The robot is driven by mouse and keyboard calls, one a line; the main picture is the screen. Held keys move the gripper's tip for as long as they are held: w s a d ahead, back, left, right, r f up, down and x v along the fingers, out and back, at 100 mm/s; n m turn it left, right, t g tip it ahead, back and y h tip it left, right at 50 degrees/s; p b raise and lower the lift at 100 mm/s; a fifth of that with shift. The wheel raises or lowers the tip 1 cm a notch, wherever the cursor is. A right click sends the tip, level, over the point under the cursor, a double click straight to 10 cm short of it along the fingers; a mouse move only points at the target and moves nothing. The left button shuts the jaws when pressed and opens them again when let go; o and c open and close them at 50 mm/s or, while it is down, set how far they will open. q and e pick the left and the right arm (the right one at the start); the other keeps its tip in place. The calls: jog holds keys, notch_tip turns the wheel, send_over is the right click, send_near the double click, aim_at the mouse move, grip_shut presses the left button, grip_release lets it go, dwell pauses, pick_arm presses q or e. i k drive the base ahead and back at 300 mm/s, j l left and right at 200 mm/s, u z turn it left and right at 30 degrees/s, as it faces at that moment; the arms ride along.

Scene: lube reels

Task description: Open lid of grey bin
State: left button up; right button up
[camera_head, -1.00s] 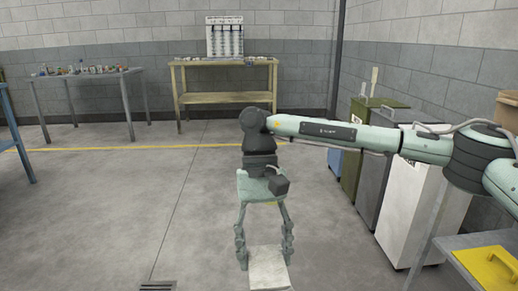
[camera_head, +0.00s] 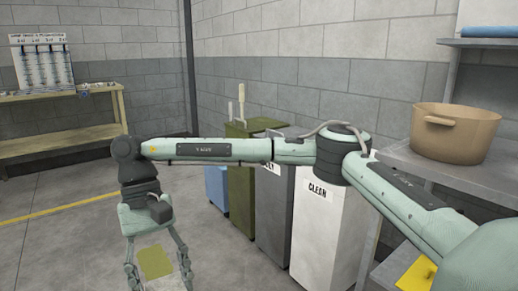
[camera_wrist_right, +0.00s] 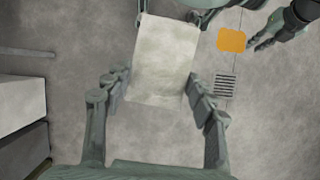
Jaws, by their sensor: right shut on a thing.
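The grey bin (camera_head: 272,218) stands between the olive and white bins in the head view, with a white label. Its dark top (camera_head: 292,132) looks flat and shut, partly hidden by my right arm. My right gripper (camera_head: 157,272) is left of the bins, apart from them, pointing down over the floor. In the wrist view my right gripper (camera_wrist_right: 160,88) is shut on a pale, flat, rectangular thing (camera_wrist_right: 165,60). Probably my left gripper (camera_wrist_right: 258,42) shows at the upper right, beside an orange square (camera_wrist_right: 231,40); its jaw state is unclear.
A blue bin (camera_head: 217,187), olive bin (camera_head: 241,185) and white "CLEAN" bin (camera_head: 322,230) line the wall. A tan pot (camera_head: 455,135) stands on a grey table at right. A wooden bench (camera_head: 50,140) is at the back left. Floor at left is clear.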

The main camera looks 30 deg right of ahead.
aim_at(294, 132)
jog(key=i+j+z, duration=0.2)
jog(key=i+z, duration=0.2)
jog(key=i+j+z, duration=0.4)
jog(key=i+l, duration=0.05)
jog(key=i, duration=0.05)
